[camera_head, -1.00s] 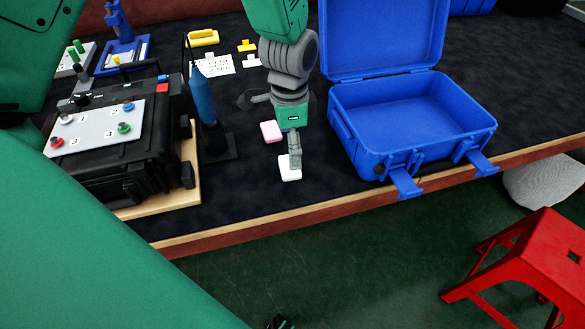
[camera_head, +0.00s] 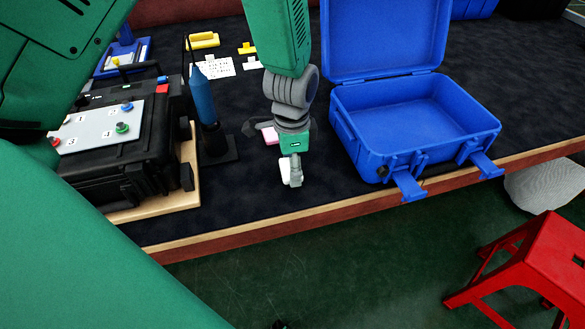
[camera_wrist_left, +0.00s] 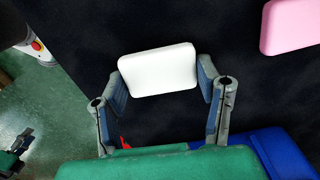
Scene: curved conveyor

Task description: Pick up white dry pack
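The white dry pack (camera_head: 285,172) is a small white block on the dark table, near its front edge. My left gripper (camera_head: 293,180) points down over it, and a finger covers part of the pack in the head view. In the left wrist view the white dry pack (camera_wrist_left: 158,70) lies between the two spread fingers of my left gripper (camera_wrist_left: 160,78). The fingers flank its short sides, with a slim gap at the right one; contact at the left one is unclear.
A pink block (camera_head: 270,135) lies just behind the gripper. An open blue case (camera_head: 415,125) stands to the right. A blue cylinder (camera_head: 203,97) on a dark base and a black box (camera_head: 125,165) with numbered buttons stand left. A red stool (camera_head: 525,260) is beyond the front edge.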

